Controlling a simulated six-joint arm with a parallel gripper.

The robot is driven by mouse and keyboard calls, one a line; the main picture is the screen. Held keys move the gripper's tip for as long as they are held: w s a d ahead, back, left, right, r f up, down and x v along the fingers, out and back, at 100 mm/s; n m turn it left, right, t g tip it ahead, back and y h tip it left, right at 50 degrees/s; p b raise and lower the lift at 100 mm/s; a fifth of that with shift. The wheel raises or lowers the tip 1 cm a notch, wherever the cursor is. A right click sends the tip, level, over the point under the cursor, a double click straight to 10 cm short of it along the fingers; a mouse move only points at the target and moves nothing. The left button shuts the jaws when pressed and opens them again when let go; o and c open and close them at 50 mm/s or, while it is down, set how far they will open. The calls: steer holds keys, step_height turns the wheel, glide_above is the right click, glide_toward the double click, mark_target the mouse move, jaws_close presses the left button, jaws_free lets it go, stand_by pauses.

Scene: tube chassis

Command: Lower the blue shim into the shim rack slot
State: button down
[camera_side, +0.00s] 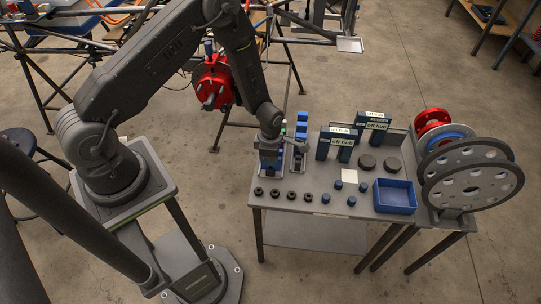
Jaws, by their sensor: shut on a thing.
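My gripper (270,146) points down over the left end of the grey worktable. It is shut on a blue shim, small and partly hidden by the fingers at this distance. Blue pieces (301,131) stand upright just right of the gripper, in what looks like the shim rack. Another blue part (269,167) shows directly below the fingers. The slot itself is hidden by my gripper. I cannot tell whether the held shim is above the slot or partly inside it.
The worktable (300,201) carries a row of dark round parts (291,195), labelled upright blocks (342,140), dark discs (367,162) and a blue bin (394,197). Large wheels (472,176) stand at the right. A red hub (212,84) on a tube frame is behind my arm.

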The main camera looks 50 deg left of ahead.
steer(key=shift+f, duration=0.75)
steer(key=c, duration=1)
jaws_free()
steer(key=shift+c, duration=0.2)
step_height(320, 180, up, 14)
